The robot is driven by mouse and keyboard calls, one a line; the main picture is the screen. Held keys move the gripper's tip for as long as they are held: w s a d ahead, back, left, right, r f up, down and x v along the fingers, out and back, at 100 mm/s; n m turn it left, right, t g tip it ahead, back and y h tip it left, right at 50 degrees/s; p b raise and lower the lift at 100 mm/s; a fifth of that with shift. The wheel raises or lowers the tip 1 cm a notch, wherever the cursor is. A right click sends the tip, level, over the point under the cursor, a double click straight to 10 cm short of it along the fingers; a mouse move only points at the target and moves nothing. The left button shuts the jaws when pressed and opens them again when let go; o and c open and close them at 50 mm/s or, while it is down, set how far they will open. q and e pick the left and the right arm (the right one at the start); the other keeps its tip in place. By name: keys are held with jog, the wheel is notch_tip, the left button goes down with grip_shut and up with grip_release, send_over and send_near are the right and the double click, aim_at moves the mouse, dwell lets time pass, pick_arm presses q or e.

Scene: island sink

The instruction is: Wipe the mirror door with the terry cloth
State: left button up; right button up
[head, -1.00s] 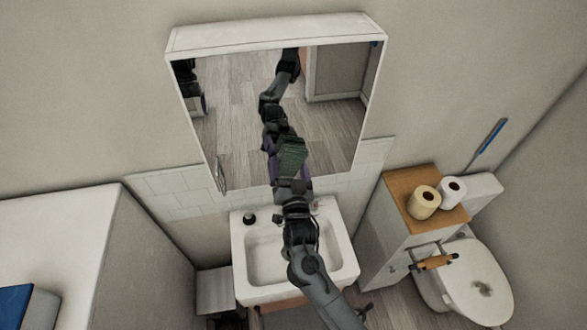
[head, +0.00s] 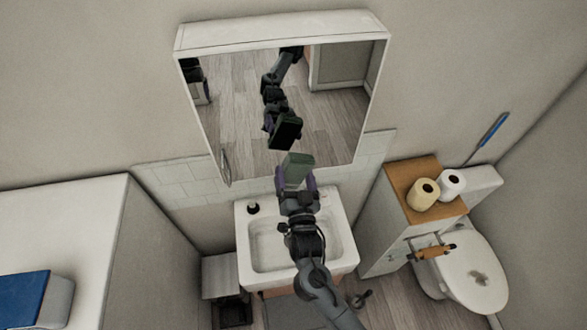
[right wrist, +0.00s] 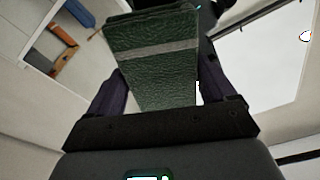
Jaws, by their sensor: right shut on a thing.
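The mirror door (head: 235,120) is the large mirrored front of the white wall cabinet above the sink. It looks shut, with a small handle (head: 226,166) at its lower left. My right gripper (head: 296,180) is shut on the green terry cloth (head: 296,165), which sticks up from the fingers just below the mirror's lower edge. The cloth is apart from its dark reflection in the glass. In the right wrist view the cloth (right wrist: 155,75) stands between the two fingers, with a pale stripe across it. My left gripper is not in view.
The white sink (head: 262,250) lies under my right arm, with a dark soap bottle (head: 253,208) on its rim. To the right are a wood-topped cabinet (head: 405,180) with paper rolls and the toilet (head: 475,275). A white counter (head: 60,230) is at left.

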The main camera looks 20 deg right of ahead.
jog(key=shift+s, duration=0.15)
jog(key=shift+s+a+p, duration=0.15)
jog(key=shift+s+p, duration=0.25)
jog(key=shift+s, duration=0.1)
jog(key=shift+p+v, duration=0.4)
jog(key=shift+v, duration=0.5)
jog(key=shift+r, duration=0.1)
jog(key=shift+r, duration=0.1)
